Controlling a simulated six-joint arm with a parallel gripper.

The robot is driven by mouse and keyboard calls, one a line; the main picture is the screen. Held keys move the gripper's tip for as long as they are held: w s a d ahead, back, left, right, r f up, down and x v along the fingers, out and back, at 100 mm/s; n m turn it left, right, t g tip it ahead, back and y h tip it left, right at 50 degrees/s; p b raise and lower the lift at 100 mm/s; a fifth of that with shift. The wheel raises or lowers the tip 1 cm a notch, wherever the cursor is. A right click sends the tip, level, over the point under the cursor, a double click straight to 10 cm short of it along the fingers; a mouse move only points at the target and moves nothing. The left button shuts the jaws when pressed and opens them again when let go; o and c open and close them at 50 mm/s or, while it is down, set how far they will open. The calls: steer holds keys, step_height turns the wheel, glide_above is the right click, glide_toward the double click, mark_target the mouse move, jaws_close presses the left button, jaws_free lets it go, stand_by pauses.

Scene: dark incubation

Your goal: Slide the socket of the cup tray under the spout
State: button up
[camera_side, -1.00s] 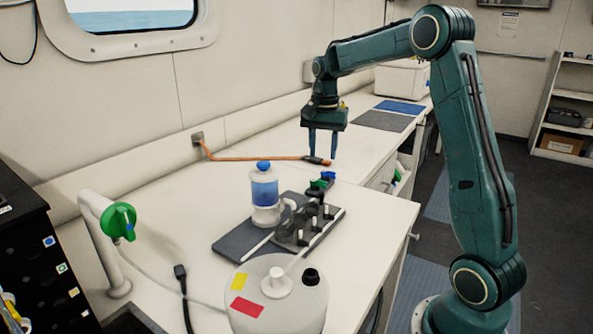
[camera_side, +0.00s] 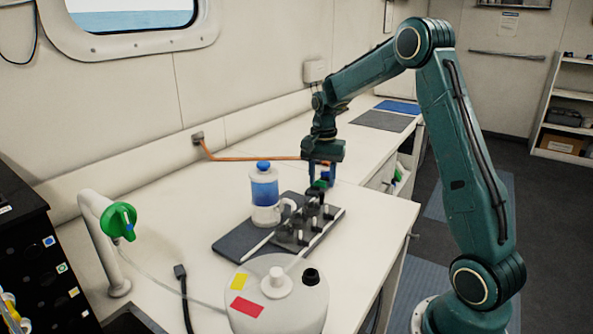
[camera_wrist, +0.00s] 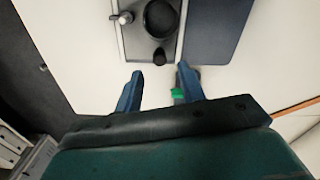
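The dark cup tray (camera_side: 292,237) lies on the bench beside the clear bottle of blue liquid (camera_side: 264,192), whose pale spout (camera_side: 288,204) points toward the tray. Several small upright parts stand on the tray. In the wrist view, the tray (camera_wrist: 137,48) shows a round black socket (camera_wrist: 161,18) and a small black knob (camera_wrist: 159,56). My gripper (camera_side: 322,180) is low over the tray's far end. In the wrist view my gripper (camera_wrist: 160,75) is open, its blue fingers apart, with the knob just ahead of the gap. The spout is not clear in the wrist view.
A dark mat (camera_side: 232,246) lies under the bottle. A small green piece (camera_wrist: 177,93) is near the right finger in the wrist view. An orange cable (camera_side: 250,158) runs behind.

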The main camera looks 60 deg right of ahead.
mark_target(322, 192)
steer(key=shift+f, duration=2.85)
steer(key=shift+d, duration=0.1)
jaws_close()
